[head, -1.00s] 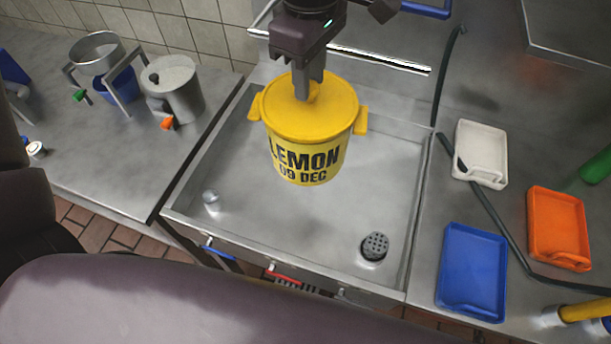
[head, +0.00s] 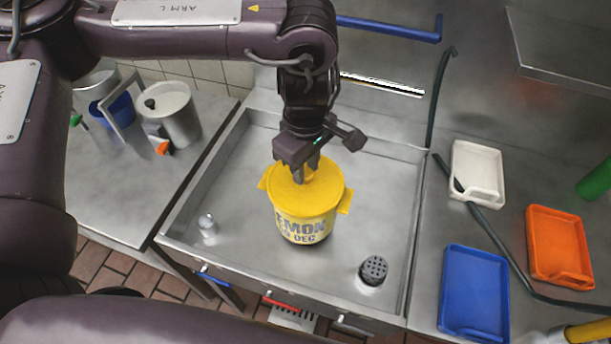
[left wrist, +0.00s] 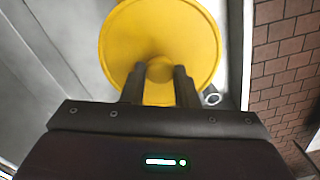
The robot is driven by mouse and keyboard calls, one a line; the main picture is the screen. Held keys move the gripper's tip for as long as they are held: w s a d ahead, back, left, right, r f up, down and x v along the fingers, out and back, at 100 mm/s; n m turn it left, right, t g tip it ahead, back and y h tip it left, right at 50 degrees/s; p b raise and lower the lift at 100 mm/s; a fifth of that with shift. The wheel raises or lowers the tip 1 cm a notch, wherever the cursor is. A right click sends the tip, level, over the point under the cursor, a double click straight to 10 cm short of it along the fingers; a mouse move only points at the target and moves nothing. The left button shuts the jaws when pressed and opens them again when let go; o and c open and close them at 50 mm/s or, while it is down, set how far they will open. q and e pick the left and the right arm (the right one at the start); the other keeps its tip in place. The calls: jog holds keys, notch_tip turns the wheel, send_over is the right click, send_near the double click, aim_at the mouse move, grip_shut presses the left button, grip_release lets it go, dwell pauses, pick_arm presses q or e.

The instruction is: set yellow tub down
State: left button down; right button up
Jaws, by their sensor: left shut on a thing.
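My left gripper (head: 303,176) comes from above and is shut on the knob of the tub's lid. In the left wrist view the two dark fingers close on the knob at the middle of the yellow lid (left wrist: 150,40). A dark shadow lies right under the tub; I cannot tell whether its base touches the basin floor. My right gripper is not in view.
A grey perforated drain piece (head: 374,269) and a small metal knob (head: 208,224) are in the basin. White (head: 477,170), orange (head: 557,243) and blue (head: 473,290) trays lie on the right counter.

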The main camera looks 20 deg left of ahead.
aim_at(306, 172)
pick_arm(q)
jog(key=shift+f, duration=2.05)
jog(key=c, duration=1.1)
grip_release()
